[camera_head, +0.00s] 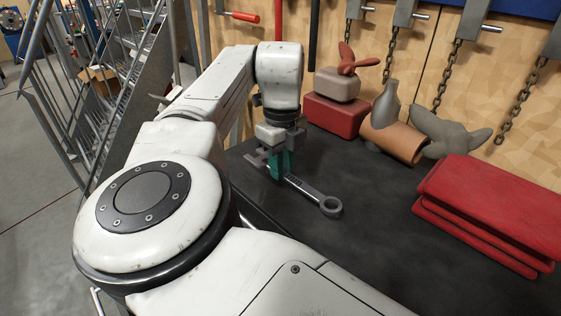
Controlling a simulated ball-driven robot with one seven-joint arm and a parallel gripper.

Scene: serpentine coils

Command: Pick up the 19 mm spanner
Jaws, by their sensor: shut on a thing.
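The spanner (314,194) is grey metal with a ring end at the lower right. My gripper (279,166) is over the dark bench top (376,217), pointing down, with teal fingertips. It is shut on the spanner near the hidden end. The spanner is at or just above the bench; I cannot tell whether it touches. The size marking cannot be read.
Folded red cloths (490,215) lie at the right. A red box (335,115), an orange-brown cylinder (392,139) and grey shapes (445,133) stand at the back. Chains (446,75) hang along the wooden wall. The bench in front of the spanner is clear.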

